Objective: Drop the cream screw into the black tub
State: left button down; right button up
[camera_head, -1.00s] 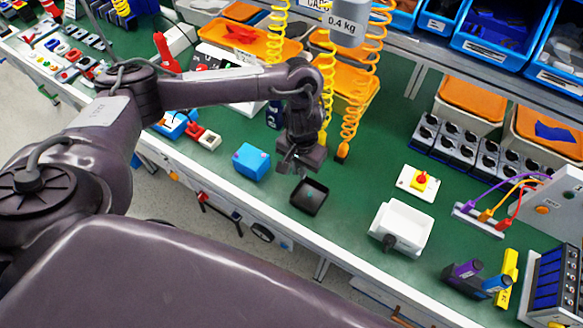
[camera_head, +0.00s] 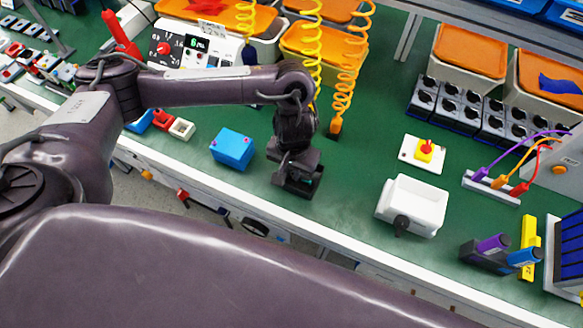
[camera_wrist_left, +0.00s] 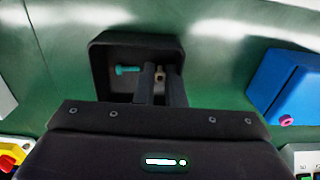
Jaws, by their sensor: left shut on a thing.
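The black tub (camera_head: 307,193) stands on the green bench top and is mostly covered by my left gripper (camera_head: 298,176) in the head view. In the left wrist view the tub (camera_wrist_left: 107,62) is open, and a teal screw (camera_wrist_left: 127,70) lies in it. My left gripper (camera_wrist_left: 159,78) reaches over the tub with its fingers shut on the cream screw (camera_wrist_left: 159,72), a small piece showing between the tips. Whether the screw touches the tub floor I cannot tell. My right gripper is not in view.
A blue box (camera_head: 233,148) stands left of the tub, close by. A white box with a black knob (camera_head: 412,204) and a yellow-and-red switch (camera_head: 424,152) stand to the right. Yellow coiled cords (camera_head: 343,95) hang behind my gripper. Green bench between tub and white box is clear.

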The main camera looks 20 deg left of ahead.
pick_arm(q)
jog(key=shift+s+d, duration=0.15)
jog(key=shift+s, duration=0.05)
jog(key=c, duration=1.8)
grip_release()
jog(key=shift+o, duration=1.4)
jog(key=shift+w+f, duration=0.1)
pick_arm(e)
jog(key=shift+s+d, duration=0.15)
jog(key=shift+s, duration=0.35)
